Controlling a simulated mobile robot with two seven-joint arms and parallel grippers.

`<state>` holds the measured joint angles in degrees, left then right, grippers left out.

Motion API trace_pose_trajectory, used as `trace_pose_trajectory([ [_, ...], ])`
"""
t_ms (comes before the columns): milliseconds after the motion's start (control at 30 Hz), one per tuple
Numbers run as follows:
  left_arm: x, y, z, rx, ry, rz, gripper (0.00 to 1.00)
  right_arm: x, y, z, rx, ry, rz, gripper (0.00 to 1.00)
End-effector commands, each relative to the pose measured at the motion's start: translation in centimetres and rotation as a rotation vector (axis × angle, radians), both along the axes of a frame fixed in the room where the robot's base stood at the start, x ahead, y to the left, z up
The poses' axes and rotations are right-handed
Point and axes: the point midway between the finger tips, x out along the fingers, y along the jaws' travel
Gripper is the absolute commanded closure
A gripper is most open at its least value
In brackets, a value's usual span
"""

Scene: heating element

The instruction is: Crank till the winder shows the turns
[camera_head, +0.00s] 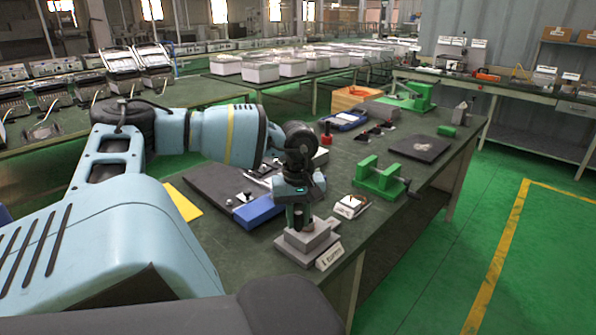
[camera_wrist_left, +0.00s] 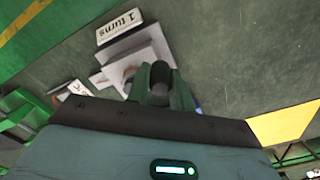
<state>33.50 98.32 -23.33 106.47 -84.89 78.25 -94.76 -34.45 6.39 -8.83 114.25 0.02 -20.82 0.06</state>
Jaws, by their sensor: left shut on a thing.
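The winder is a grey stepped block (camera_head: 296,252) at the near edge of the green table. Its white sign (camera_head: 329,257) leans at its front right corner; in the left wrist view the sign (camera_wrist_left: 127,24) shows upside down and reads "1 turns". My left gripper (camera_head: 299,222) points down over the block. In the left wrist view the gripper (camera_wrist_left: 160,88) is shut on a dark rounded knob (camera_wrist_left: 160,73), which looks like the crank's handle. The gripper hides most of the crank. My right gripper is in neither view.
A blue box (camera_head: 258,212) and a dark mat (camera_head: 215,185) lie left of the winder. A small labelled block (camera_head: 349,206) and a green stand with a side handle (camera_head: 380,180) are to its right. A dark plate (camera_head: 419,148) lies farther back. The table's edge is close in front.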

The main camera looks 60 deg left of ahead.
Motion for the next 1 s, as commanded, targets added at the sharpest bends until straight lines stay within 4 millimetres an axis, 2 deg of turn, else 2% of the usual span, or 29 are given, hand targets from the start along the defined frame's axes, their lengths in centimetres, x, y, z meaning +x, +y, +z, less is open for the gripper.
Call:
trace_pose_trajectory([
  [467, -0.08, 0.02, -0.12, 0.000, 0.004, -0.015, 1.00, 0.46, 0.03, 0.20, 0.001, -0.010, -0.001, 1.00],
  [500, -0.08, 0.02, -0.12, 0.000, 0.004, -0.015, 0.76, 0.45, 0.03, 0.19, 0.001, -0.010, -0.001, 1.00],
  [667, -0.04, 0.02, -0.08, 0.000, 0.003, -0.015, 0.56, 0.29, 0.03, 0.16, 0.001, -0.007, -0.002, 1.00],
  [1000, 0.01, 0.07, 0.31, 0.001, 0.001, -0.014, 0.56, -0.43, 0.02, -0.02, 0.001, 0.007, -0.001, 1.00],
])
